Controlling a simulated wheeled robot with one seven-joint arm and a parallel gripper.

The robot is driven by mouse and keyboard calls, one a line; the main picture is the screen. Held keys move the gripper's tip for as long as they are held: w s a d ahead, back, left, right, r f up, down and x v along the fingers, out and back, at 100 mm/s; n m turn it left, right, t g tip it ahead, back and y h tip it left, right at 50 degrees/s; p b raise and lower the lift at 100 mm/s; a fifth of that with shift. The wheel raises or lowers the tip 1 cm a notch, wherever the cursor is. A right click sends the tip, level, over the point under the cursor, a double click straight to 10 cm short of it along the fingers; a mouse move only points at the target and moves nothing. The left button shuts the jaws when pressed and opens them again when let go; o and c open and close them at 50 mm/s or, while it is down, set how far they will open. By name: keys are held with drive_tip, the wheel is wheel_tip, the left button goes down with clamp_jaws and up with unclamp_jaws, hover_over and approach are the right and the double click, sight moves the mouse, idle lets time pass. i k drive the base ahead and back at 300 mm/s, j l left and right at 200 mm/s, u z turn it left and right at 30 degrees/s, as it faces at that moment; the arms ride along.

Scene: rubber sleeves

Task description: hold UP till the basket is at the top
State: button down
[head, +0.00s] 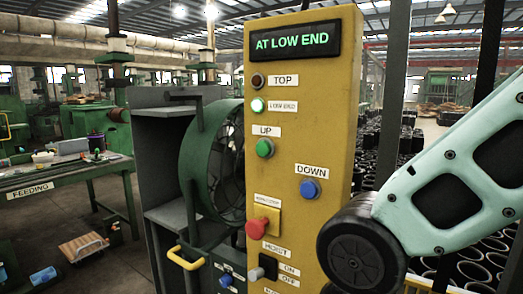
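The yellow control panel (340,150) stands upright in the middle. Its display (292,41) reads "AT LOW END" in green. The TOP lamp (258,81) is dark and the LOW END lamp (258,105) is lit. The green UP button (265,148) is at mid-height, with nothing touching it. The blue DOWN button (309,189) is lower right of it. My arm comes in from the right, its black round joint in front of the panel's lower right edge. My gripper is not in view. I cannot make out the basket.
A red mushroom button (256,228) and a black HOIST switch (267,265) sit low on the panel. A green round housing (205,160) stands behind it. A FEEDING table (60,178) is at left. Many black sleeves (480,262) stand at right, partly behind my arm.

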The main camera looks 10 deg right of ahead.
sight(263, 149)
drive_tip(key=z, duration=1.95)
drive_tip(key=k+j, duration=0.35)
drive_tip(key=j, duration=0.15)
drive_tip(key=k+j, duration=0.75)
drive_tip(key=j, duration=0.2)
